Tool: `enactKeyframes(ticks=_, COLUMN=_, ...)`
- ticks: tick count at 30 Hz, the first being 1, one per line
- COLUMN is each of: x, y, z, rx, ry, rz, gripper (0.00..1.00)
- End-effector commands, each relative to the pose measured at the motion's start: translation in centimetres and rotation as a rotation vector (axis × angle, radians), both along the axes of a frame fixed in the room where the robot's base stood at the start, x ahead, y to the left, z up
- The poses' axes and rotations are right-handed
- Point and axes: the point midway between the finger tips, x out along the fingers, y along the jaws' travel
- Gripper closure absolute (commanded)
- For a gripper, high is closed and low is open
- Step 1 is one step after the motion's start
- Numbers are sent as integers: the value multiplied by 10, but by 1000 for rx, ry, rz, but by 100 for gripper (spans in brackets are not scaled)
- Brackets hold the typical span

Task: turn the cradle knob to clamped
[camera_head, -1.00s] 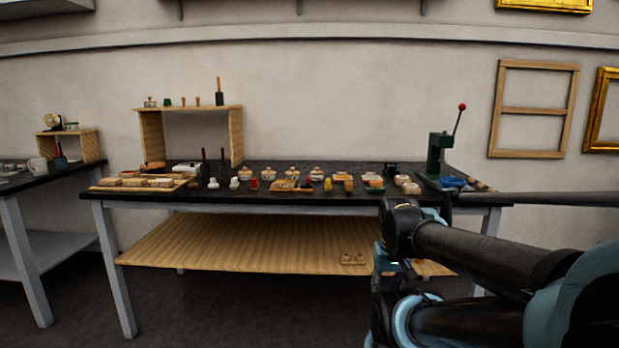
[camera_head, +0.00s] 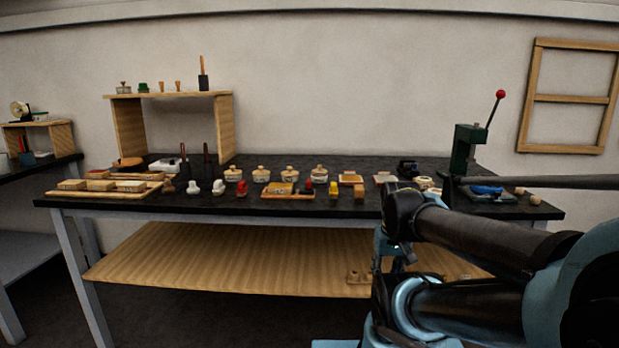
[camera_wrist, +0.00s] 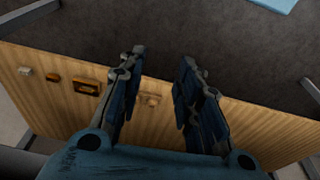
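I cannot pick out the cradle or its knob for certain. On the black bench a small wooden tray (camera_head: 288,195) holds yellow and dark parts, and a small red piece (camera_head: 308,187) shows at its right end. My gripper is open and empty in the wrist view (camera_wrist: 162,62), its two dark fingers apart, above the wooden lower shelf and grey floor. In the head view my arm covers the right front of the bench, and my gripper's fingers cannot be made out clearly.
The black bench (camera_head: 130,205) carries several lidded pots, blocks and a pale board (camera_head: 100,193) at left. A green press (camera_head: 466,148) with a red-tipped lever stands at right. Small wooden pieces (camera_wrist: 87,88) lie on the lower shelf (camera_wrist: 60,115). A wooden riser (camera_head: 130,130) stands at the back.

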Motion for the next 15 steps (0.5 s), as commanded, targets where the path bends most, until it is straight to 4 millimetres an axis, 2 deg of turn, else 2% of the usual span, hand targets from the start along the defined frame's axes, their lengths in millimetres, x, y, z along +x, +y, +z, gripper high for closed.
enactKeyframes(ticks=11, x=0, y=0, z=0, rx=0, ry=0, rz=0, gripper=68)
enactKeyframes(ticks=13, x=-6, y=0, z=6, rx=0, ry=-9, rz=0, gripper=68)
enactKeyframes(ticks=15, x=-4, y=1, z=13, rx=1, ry=-9, rz=1, gripper=68)
